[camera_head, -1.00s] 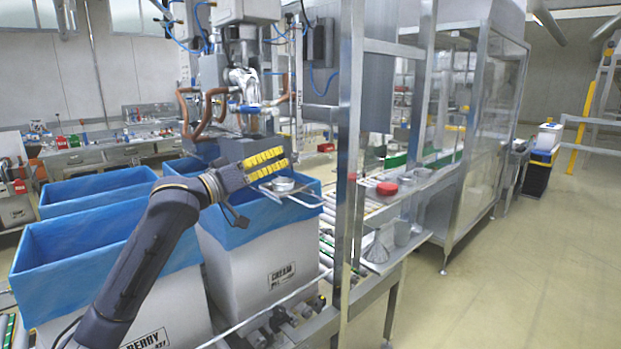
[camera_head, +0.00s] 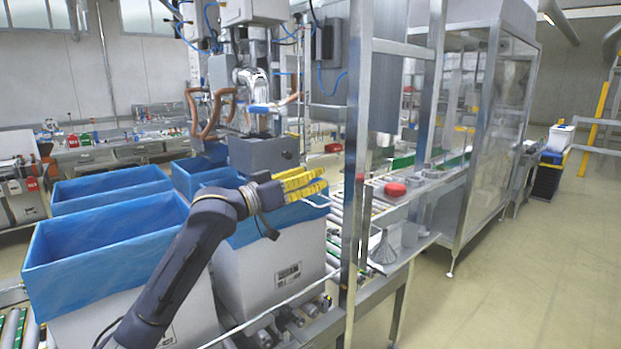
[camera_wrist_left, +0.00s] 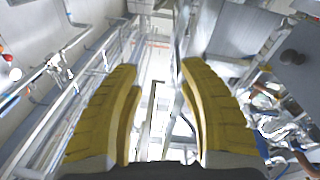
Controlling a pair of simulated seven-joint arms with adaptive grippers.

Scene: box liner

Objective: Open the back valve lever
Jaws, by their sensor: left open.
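The filling machine's metal valve assembly (camera_head: 250,80), with copper-coloured pipes beside it, stands behind my left gripper. A small blue bar (camera_head: 262,108) shows at its lower front; I cannot tell whether it is the back valve lever. My left gripper (camera_head: 322,180) has yellow fingers and is in front of the machine, above the right-hand lined box. In the left wrist view the same gripper (camera_wrist_left: 160,72) is open, with nothing between its fingers. No lever can be made out between them. My right gripper is not in view.
White boxes with blue liners (camera_head: 100,235) stand on a roller conveyor. An upright metal post (camera_head: 356,150) is close to the right of my left gripper. A red disc (camera_head: 395,189) and a metal funnel (camera_head: 383,248) are beyond it.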

